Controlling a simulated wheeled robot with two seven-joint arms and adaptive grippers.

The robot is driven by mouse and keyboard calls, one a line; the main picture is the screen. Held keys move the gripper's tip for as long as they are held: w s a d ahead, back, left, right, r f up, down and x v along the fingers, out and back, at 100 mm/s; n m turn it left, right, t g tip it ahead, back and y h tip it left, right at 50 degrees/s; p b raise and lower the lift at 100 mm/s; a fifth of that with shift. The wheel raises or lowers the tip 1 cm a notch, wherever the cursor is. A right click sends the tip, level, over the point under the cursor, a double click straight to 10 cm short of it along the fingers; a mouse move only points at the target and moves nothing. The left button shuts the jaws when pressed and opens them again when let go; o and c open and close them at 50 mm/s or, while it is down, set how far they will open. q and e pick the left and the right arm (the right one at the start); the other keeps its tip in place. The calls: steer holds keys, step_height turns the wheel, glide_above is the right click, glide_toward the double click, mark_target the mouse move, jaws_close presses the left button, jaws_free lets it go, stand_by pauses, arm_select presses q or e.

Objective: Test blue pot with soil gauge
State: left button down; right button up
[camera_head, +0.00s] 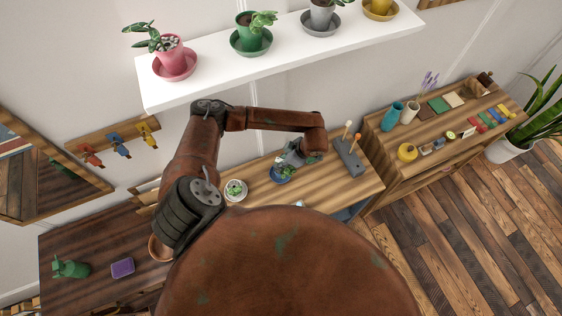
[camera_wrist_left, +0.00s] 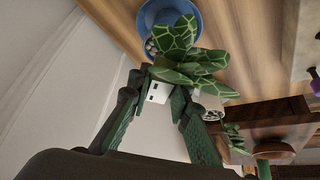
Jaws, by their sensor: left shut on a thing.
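The blue pot (camera_head: 282,172) stands on the wooden table with a leafy green plant in it. In the left wrist view its blue saucer (camera_wrist_left: 194,10) shows, and broad patterned leaves (camera_wrist_left: 178,50) cover much of the pot. My left gripper (camera_head: 293,156) is over the plant. In the left wrist view my left gripper (camera_wrist_left: 158,95) is shut on a small white body, likely the soil gauge (camera_wrist_left: 157,91), close beside the leaves. The gauge's lower part is hidden, so I cannot tell whether it touches the soil. My right gripper is not in view.
A grey block (camera_head: 349,158) with upright knobbed sticks stands right of the blue pot. A small potted cactus (camera_head: 235,190) is to its left. A white shelf (camera_head: 290,55) with several pots hangs behind. A side shelf unit (camera_head: 385,165) stands at right.

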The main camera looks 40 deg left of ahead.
arm_select(q)
steer(key=c, duration=1.7)
jaws_free()
steer(key=v, duration=1.2)
steer(key=shift+r, duration=0.1)
